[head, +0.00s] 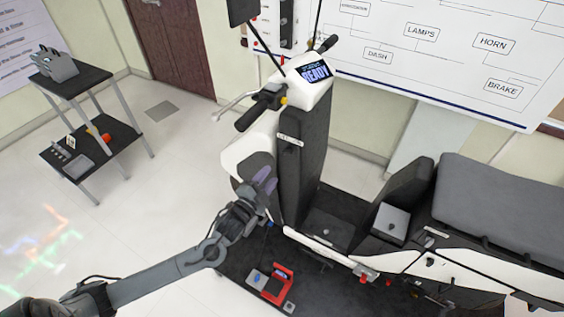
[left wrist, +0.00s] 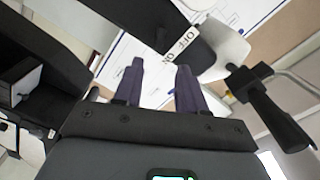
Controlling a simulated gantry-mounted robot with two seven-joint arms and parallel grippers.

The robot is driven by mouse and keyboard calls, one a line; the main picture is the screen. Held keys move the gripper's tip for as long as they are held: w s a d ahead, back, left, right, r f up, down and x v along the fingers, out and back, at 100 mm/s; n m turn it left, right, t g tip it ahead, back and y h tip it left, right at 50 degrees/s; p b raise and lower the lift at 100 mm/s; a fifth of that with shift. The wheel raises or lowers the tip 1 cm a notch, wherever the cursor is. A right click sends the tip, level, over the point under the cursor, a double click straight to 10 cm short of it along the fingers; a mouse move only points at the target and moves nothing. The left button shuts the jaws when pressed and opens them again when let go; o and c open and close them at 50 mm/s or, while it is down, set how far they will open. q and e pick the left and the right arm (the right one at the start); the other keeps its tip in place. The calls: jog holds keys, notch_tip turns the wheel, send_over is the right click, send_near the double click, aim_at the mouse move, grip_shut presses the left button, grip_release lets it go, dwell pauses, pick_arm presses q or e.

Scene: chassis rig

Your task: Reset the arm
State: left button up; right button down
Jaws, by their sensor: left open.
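My left arm comes in from the lower left of the head view. Its left gripper (head: 268,183) is raised beside the front column of a white and black scooter chassis (head: 304,165). In the left wrist view the two purple fingers of the left gripper (left wrist: 160,88) stand apart with nothing between them. Beyond them that view shows a dark panel with an OFF/ON label (left wrist: 181,44) and a black handlebar grip (left wrist: 272,115). I cannot tell whether the gripper touches the scooter. My right gripper is not in view.
The scooter's display (head: 316,72) reads READY. A red device (head: 278,284) lies on the dark mat below the arm. A two-level black side table (head: 70,82) with a grey glove (head: 55,65) stands at the left. The floor between is clear. A wiring board (head: 440,50) hangs behind.

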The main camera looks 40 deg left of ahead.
pick_arm(q)
jog(key=s+d+f+n+g+h, duration=0.1)
jog(key=s+d+f+n+g, duration=0.1)
jog(key=s+d+f+g, duration=0.3)
jog(key=s+d+f+n+g+h, duration=0.1)
jog(key=s+d+f+n, duration=0.1)
jog(key=s+d+f, duration=0.4)
jog(key=s+d+r+n+g+h, duration=0.1)
jog(key=s+d+r+n+g, duration=0.2)
jog(key=s, duration=0.5)
jog(key=s+d+r+n+g, duration=0.1)
jog(key=s+d+g, duration=0.2)
jog(key=s+g, duration=0.3)
jog(key=w+p+v, duration=0.1)
jog(key=p+v, duration=1)
jog(key=p, duration=0.1)
jog(key=w+r+p+v, duration=0.1)
jog(key=w+p+v, duration=0.1)
jog(key=p+v, duration=0.9)
jog(key=shift+w+a+r+t+p, duration=0.15)
jog(key=shift+a+r+t+p, duration=0.1)
jog(key=shift+r+t+p, duration=0.25)
jog(key=shift+r, duration=0.1)
